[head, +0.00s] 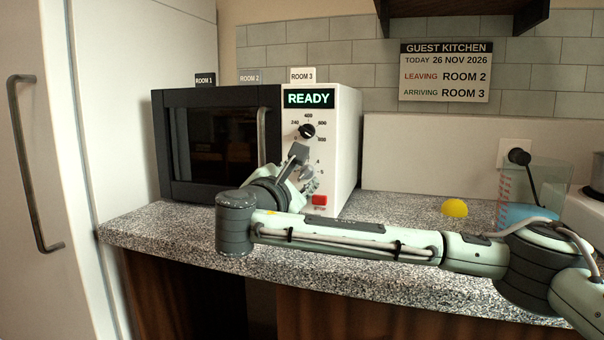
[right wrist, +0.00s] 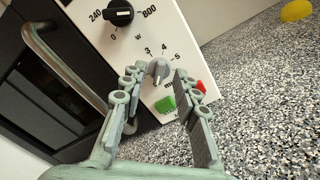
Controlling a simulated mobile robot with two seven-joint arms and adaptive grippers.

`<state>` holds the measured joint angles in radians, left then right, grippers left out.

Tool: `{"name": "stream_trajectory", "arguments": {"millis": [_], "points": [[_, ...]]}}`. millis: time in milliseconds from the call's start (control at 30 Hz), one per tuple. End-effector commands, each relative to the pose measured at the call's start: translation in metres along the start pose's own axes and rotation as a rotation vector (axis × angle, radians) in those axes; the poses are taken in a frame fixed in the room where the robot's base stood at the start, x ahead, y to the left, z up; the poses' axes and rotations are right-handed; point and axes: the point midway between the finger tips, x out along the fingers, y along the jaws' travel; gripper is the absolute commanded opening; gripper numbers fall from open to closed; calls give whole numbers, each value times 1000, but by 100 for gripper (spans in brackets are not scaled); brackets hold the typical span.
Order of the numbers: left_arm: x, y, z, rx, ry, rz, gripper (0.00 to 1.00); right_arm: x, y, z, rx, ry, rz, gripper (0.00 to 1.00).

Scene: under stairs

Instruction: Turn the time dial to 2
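The microwave (head: 216,98) stands on the counter and its white control panel (head: 345,130) shows READY. The grey time dial (right wrist: 160,72) is in the right wrist view, with the marks 3, 4 and 5 visible beside it; its lower marks are hidden and I cannot tell its setting. My right gripper (head: 305,172) is in front of the panel and covers most of the dial in the head view. In the right wrist view the right gripper (right wrist: 156,76) is open, one finger on each side of the dial; contact is unclear. My left gripper is not in view.
The black power dial (head: 306,131) sits above the time dial. A green button (right wrist: 165,104) and a red button (head: 319,200) are below. The door handle (head: 262,135) is left of the panel. A yellow object (head: 454,208) and a clear jug (head: 548,185) stand to the right.

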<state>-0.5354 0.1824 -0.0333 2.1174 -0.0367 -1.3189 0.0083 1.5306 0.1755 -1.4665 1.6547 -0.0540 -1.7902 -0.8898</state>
Motion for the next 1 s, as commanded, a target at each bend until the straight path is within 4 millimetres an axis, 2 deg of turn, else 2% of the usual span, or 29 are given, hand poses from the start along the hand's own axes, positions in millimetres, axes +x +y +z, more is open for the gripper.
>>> {"name": "stream_trajectory", "arguments": {"millis": [100, 367, 600, 1000], "points": [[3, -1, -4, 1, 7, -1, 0, 7, 0, 0, 1, 0, 0, 30], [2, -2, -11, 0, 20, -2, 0, 7, 0, 0, 2, 0, 0, 29], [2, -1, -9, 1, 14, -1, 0, 7, 0, 0, 2, 0, 0, 0], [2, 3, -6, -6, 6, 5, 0, 7, -1, -1, 24, 1, -1, 0]]}}
